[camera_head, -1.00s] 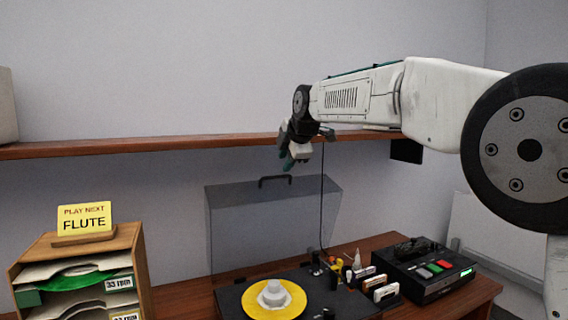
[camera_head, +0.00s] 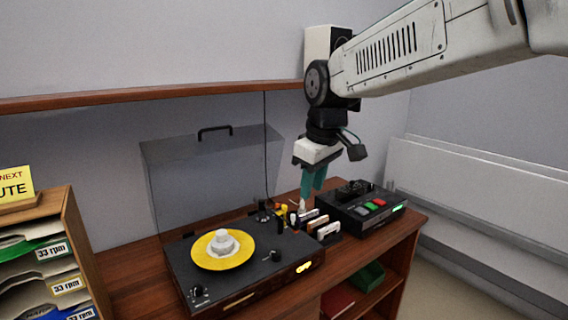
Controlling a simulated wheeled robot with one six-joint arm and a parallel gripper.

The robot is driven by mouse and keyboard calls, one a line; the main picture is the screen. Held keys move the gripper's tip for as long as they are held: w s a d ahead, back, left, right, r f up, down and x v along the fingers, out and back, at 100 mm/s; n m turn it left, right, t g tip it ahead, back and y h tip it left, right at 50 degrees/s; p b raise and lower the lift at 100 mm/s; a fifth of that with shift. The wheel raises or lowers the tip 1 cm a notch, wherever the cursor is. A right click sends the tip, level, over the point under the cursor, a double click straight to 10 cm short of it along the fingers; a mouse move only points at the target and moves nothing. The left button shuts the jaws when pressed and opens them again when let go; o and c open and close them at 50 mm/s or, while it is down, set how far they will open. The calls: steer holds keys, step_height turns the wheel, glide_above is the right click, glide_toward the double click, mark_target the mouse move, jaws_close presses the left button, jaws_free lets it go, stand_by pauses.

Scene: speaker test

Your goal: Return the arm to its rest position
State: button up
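My arm reaches in from the upper right, and my gripper (camera_head: 313,192) hangs from it with its teal fingers pointing down. The fingers overlap from this angle, so I cannot tell whether they are open or shut. I see nothing held between them. The fingertips appear in front of the wall, above the small items at the back right of the record player (camera_head: 187,262).
The player's clear lid (camera_head: 185,185) stands open. A black device (camera_head: 362,212) with red and green buttons is to the right, small cartridges (camera_head: 326,232) beside it. A record rack (camera_head: 72,245) with a yellow sign (camera_head: 14,184) is left. A wall shelf (camera_head: 150,97) carries a white speaker (camera_head: 318,48).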

steer(key=s+d+f+m, duration=0.2)
steer(key=s+d+m, duration=0.1)
steer(key=s+d, duration=0.4)
steer(key=s+d+f+m, duration=0.2)
steer(key=s+d, duration=0.4)
steer(key=s, duration=0.6)
steer(key=s+d+f+m+h, duration=0.1)
steer(key=s+d+m, duration=0.4)
steer(key=s, duration=0.5)
steer(key=d+f, duration=0.1)
steer(key=d, duration=0.1)
steer(key=shift+s+d+f+g, duration=0.3)
steer(key=shift+g, duration=0.1)
